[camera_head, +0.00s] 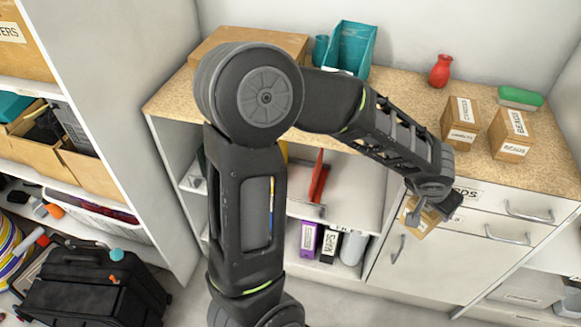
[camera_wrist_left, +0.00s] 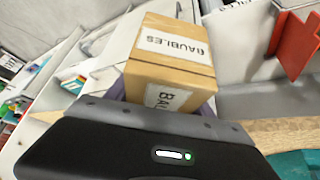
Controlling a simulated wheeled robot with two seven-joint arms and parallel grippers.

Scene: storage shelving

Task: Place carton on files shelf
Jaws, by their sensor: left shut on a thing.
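My left gripper (camera_head: 432,198) is shut on a small brown carton (camera_head: 422,222), in front of the drawer at the counter's right part. In the left wrist view the carton (camera_wrist_left: 172,75) shows white labels reading "BAUBLES", and it sits just beyond my gripper (camera_wrist_left: 160,115). The shelf with files (camera_head: 288,248) is the lower open compartment under the counter, left of the held carton. A purple binder (camera_head: 308,236) and a black binder (camera_head: 329,245) stand on it. My arm hides part of the shelving. My right gripper is not in view.
On the counter (camera_head: 400,92) stand two labelled cartons (camera_head: 460,122) (camera_head: 511,133), a red vase (camera_head: 440,71), a green-lidded box (camera_head: 519,97) and a teal bin (camera_head: 352,48). A red bookend (camera_head: 318,180) stands on the upper shelf. A white container (camera_head: 352,248) stands right of the binders.

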